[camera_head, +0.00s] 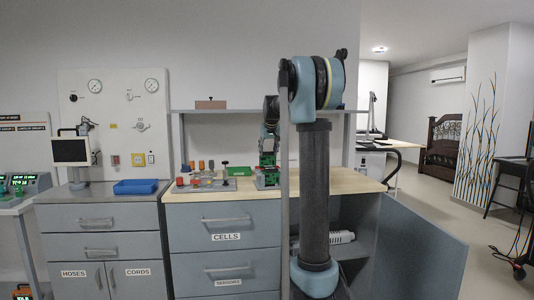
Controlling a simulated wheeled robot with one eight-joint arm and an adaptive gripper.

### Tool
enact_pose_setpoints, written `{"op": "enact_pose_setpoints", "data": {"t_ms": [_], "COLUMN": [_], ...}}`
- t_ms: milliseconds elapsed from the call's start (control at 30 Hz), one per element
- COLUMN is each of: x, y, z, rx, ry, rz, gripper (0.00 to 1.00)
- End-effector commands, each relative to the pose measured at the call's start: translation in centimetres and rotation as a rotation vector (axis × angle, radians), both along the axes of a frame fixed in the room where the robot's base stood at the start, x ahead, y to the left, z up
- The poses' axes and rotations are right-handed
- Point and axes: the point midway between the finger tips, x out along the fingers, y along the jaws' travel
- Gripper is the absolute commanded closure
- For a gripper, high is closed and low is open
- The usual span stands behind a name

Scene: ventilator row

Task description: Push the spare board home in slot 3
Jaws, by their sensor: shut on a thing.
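The board's lower end is at a small green and grey slotted unit (266,181) on the counter. I cannot tell which slot it is in or how deep it sits. Slot numbers are too small to read.
Left of the unit, a grey base with orange and red knobs (205,184) and a green flat piece (239,171) lie on the counter (345,181). A shelf with a brown box (210,104) hangs above. An open cabinet door (415,250) juts out at right.

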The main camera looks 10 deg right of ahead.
Motion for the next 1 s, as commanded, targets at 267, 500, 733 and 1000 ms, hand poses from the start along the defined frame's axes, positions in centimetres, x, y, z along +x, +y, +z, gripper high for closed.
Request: {"op": "enact_pose_setpoints", "data": {"t_ms": [267,500,733,1000], "x": [0.0,0.0,0.0,0.0], "y": [0.0,0.0,0.0,0.0], "z": [-0.4,-1.1,-1.5,-1.6], "rx": [0.000,0.000,0.000,0.000], "ry": [0.000,0.000,0.000,0.000], "rz": [0.000,0.000,0.000,0.000], "gripper": [0.74,0.74,0.74,0.74]}}
